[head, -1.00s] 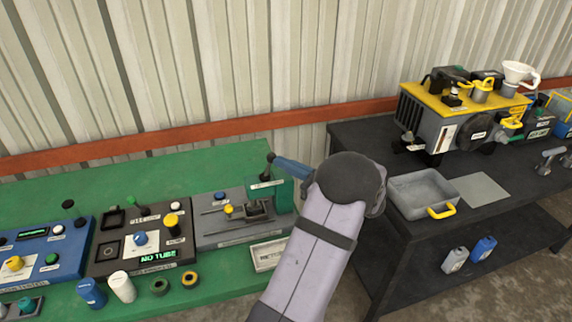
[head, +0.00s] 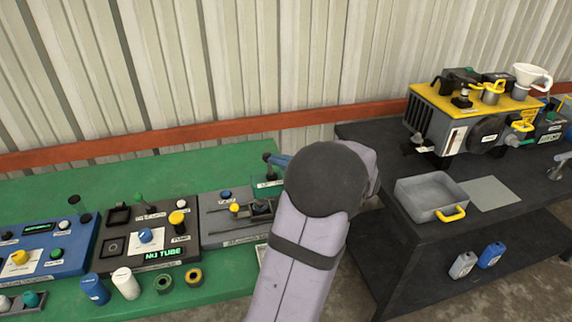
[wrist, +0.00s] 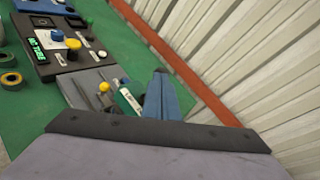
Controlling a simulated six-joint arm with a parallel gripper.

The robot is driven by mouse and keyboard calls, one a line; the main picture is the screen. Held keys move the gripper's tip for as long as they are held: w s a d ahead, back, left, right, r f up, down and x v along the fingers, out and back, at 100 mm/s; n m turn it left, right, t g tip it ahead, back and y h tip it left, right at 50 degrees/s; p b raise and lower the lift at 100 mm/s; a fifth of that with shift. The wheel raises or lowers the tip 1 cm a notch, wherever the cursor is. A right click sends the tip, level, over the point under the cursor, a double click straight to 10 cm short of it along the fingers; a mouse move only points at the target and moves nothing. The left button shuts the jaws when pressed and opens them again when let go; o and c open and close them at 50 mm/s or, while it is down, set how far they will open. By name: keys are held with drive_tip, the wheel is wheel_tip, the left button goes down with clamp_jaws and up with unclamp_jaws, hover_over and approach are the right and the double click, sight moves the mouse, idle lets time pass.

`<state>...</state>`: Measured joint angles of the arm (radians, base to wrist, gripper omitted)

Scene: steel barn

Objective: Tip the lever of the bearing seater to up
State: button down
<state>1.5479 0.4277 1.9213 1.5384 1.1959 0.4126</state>
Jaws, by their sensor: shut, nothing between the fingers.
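The bearing seater appears to be the grey panel (head: 215,228) at the right end of the green bench, with a yellow knob (head: 235,208), a dark clamp-like part and an upright green piece (head: 270,188) with a label. In the wrist view the yellow knob (wrist: 104,87) and the labelled green piece (wrist: 129,103) lie left of my fingers. I cannot make out which part is the lever or how it is tilted. My gripper (head: 270,158) has blue fingers with dark tips. It is shut and empty, just above and behind the green piece; contact is unclear. My arm hides the panel's right side.
A black panel (head: 120,258) reading "NO TUBE" and a blue panel (head: 72,265) stand to the left. A black table (head: 400,170) with a grey tray (head: 402,193) stands right. The corrugated wall is behind.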

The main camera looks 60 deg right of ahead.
drive_tip(key=shift+w+a+n+g+h+b, duration=0.3)
drive_tip(key=shift+w+a+n+g+b, duration=0.35)
drive_tip(key=shift+n+g+b, duration=0.1)
drive_tip(key=shift+r, duration=0.2)
drive_tip(key=shift+r+p, duration=0.55)
drive_tip(key=shift+r, duration=0.1)
drive_tip(key=b+v, duration=0.2)
drive_tip(key=v, duration=1.2)
drive_tip(key=shift+f, duration=0.15)
